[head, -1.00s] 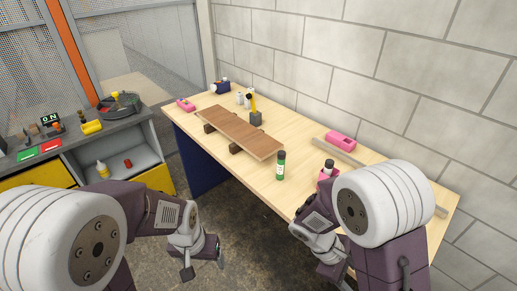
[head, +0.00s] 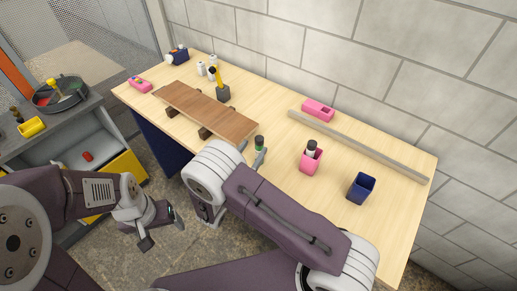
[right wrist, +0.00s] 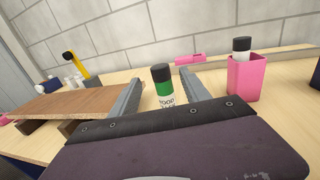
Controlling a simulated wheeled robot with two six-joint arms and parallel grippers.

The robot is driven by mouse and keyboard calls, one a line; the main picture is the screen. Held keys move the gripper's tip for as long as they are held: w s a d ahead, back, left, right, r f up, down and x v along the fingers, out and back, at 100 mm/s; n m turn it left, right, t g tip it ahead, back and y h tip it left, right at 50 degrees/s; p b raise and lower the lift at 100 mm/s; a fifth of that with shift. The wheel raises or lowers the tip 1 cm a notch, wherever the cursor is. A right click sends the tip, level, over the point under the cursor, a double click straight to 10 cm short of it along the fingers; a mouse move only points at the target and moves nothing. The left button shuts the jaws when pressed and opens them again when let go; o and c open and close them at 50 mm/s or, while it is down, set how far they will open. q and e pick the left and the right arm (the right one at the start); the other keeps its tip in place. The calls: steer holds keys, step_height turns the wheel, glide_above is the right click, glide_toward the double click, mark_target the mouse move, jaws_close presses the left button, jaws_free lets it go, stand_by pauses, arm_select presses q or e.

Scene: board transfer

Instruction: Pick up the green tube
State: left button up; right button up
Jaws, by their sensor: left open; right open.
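The green tube (head: 259,145) has a black cap and stands upright on the light wood table. In the right wrist view the tube (right wrist: 163,88) shows its green band and a white label, with its lower end hidden by my gripper body. My right gripper (head: 252,153) is open at the table's front side, close to the tube. In the right wrist view the tube appears between the two open fingers of this gripper (right wrist: 161,90), with a gap on each side. My left gripper (head: 162,230) is open and empty, over the floor in front of the table.
A brown board (head: 207,111) rests on dark blocks left of the tube. A pink holder (head: 311,162) with a black-capped bottle and a dark blue cup (head: 361,188) stand to the right. A grey bar (head: 360,145) lies along the back. A yellow-handled hammer (head: 220,85) stands behind the board.

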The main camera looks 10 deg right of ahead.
mark_target(257, 144)
steer(key=p+x, duration=0.1)
steer(key=x, duration=0.3)
steer(key=shift+w+d+r, duration=0.1)
steer(key=shift+w+d, duration=0.1)
steer(key=shift+d, duration=0.15)
steer(key=shift+w+d, duration=0.1)
steer(key=shift+w, duration=0.05)
steer(key=c, duration=0.7)
jaws_close()
